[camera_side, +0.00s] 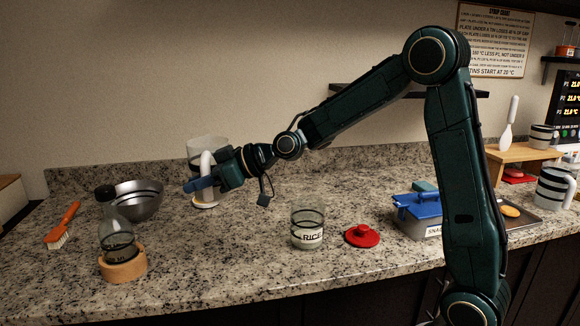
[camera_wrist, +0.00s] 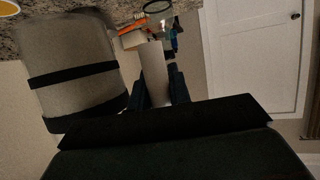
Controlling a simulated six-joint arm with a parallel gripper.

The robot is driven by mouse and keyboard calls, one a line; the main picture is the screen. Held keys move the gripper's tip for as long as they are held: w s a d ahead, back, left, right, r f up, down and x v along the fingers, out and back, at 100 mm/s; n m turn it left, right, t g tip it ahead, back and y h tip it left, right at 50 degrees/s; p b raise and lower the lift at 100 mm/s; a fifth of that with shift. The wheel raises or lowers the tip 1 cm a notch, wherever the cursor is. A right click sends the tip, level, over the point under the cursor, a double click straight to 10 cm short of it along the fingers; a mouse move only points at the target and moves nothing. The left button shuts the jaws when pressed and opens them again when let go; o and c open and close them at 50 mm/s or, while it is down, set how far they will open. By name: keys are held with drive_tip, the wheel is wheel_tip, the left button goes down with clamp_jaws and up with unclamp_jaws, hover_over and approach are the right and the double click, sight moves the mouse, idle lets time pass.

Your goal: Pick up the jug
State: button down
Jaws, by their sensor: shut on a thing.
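The jug (camera_side: 208,147) is pale grey with dark bands and a thick white handle, and stands upright near the wall, left of centre. In the wrist view the jug body (camera_wrist: 78,75) fills the left side, with its handle (camera_wrist: 154,75) between the fingers. My gripper (camera_side: 203,184) is shut on the handle; it also shows in the wrist view (camera_wrist: 160,92). The gripper hides part of the jug's lower body in the side view. I cannot tell whether the jug's base touches the counter.
A metal bowl (camera_side: 139,199), an orange brush (camera_side: 62,226) and a bottle (camera_side: 117,235) in a wooden ring (camera_side: 123,264) lie left. A rice jar (camera_side: 307,227), red lid (camera_side: 362,236) and blue-lidded box (camera_side: 418,215) stand right. Another banded jug (camera_side: 553,187) is far right.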

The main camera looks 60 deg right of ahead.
drive_tip(key=shift+r, duration=2.3)
drive_tip(key=shift+f, duration=0.1)
